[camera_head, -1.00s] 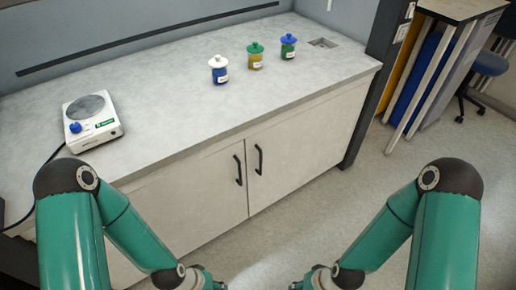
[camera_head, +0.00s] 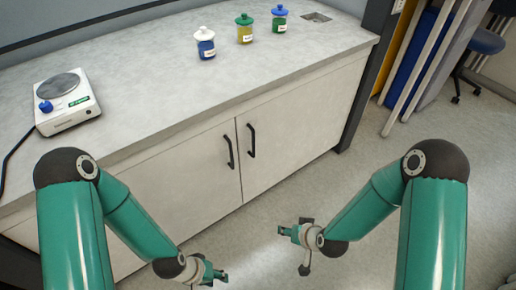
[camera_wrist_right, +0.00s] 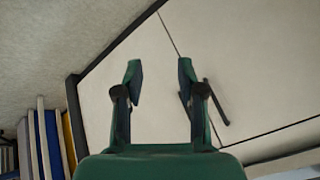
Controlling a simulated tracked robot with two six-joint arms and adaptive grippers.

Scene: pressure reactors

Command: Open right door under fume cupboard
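The pale cupboard has a right door (camera_head: 300,120) and a left door (camera_head: 175,195), both closed. The right door's black vertical handle (camera_head: 251,140) stands beside the left door's handle (camera_head: 230,152), with the seam between them. My right gripper (camera_head: 284,231) is in front of the doors, below and right of the right handle, apart from it. In the right wrist view its two fingers (camera_wrist_right: 160,80) are spread with nothing between; the right door (camera_wrist_right: 150,50) shows behind, and a finger partly covers the handles. My left gripper (camera_head: 222,276) is low, below the left door; its opening is unclear.
The worktop (camera_head: 150,100) above carries a hotplate (camera_head: 66,103) and three lidded jars, blue (camera_head: 205,46), yellow (camera_head: 244,32) and green (camera_head: 279,21). A dark post (camera_head: 370,75) borders the cupboard's right side. The floor (camera_head: 380,165) before the right door is clear.

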